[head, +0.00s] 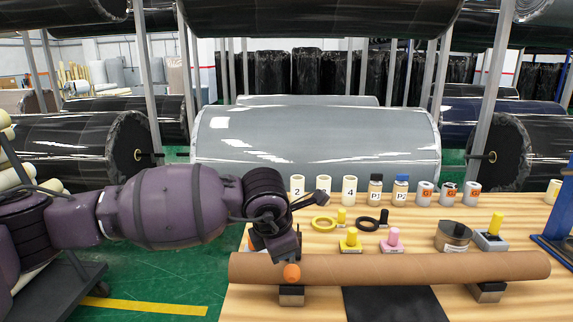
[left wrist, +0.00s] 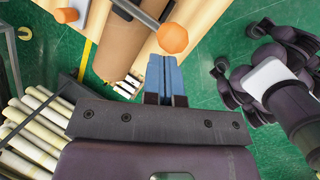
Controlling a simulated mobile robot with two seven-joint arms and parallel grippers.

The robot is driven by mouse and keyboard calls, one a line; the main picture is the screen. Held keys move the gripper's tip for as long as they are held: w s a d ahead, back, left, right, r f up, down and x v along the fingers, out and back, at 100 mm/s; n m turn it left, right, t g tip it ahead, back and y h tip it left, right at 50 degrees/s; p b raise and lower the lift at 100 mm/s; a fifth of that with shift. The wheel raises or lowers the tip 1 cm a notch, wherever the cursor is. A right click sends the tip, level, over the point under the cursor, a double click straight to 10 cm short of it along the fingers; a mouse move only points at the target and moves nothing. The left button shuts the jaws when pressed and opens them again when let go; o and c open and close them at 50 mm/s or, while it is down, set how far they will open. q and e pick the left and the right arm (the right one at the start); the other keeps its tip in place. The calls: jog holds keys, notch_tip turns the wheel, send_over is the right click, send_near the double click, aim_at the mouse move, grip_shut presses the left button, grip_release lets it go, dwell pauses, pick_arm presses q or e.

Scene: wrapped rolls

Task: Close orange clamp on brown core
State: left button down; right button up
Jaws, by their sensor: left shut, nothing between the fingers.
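The brown core (head: 420,267) lies lengthwise across the wooden table on metal supports. The orange clamp knob (head: 291,272) shows in front of its left end, above a metal block (head: 291,296). In the left wrist view an orange ball (left wrist: 172,38) sits just beyond my fingertips, with a dark bar running from near it across the brown core (left wrist: 118,45). Another orange part (left wrist: 66,15) shows across the core. My left gripper (head: 288,252) is above the core's left end; its blue fingers (left wrist: 165,65) are together and empty. I cannot tell whether they touch the ball. My right gripper is out of view.
Numbered cylinders line the table's back. A yellow-handled block (head: 491,233) stands right. A dark mat (head: 392,304) lies in front. Large wrapped rolls fill the background.

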aim_at(286, 274)
pick_arm(q)
jog(key=f, duration=0.2)
jog(key=s+f, duration=0.1)
jog(key=f, duration=0.1)
jog(key=shift+b, duration=0.35)
jog(key=shift+s+f, duration=0.4)
jog(key=shift+f, duration=0.35)
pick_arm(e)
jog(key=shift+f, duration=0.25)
pick_arm(q)
jog(key=shift+f, duration=0.1)
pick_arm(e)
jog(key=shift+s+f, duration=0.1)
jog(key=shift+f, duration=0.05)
pick_arm(q)
jog(key=s+a+r+p, duration=0.1)
jog(key=s+a+r, duration=0.2)
jog(key=s+r, duration=0.5)
jog(key=shift+s+a+p, duration=0.25)
jog(key=shift+s+p, duration=0.1)
jog(key=shift+s, duration=0.25)
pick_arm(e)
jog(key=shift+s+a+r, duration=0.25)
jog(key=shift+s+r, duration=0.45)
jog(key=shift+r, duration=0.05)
pick_arm(q)
jog(key=shift+r, duration=0.1)
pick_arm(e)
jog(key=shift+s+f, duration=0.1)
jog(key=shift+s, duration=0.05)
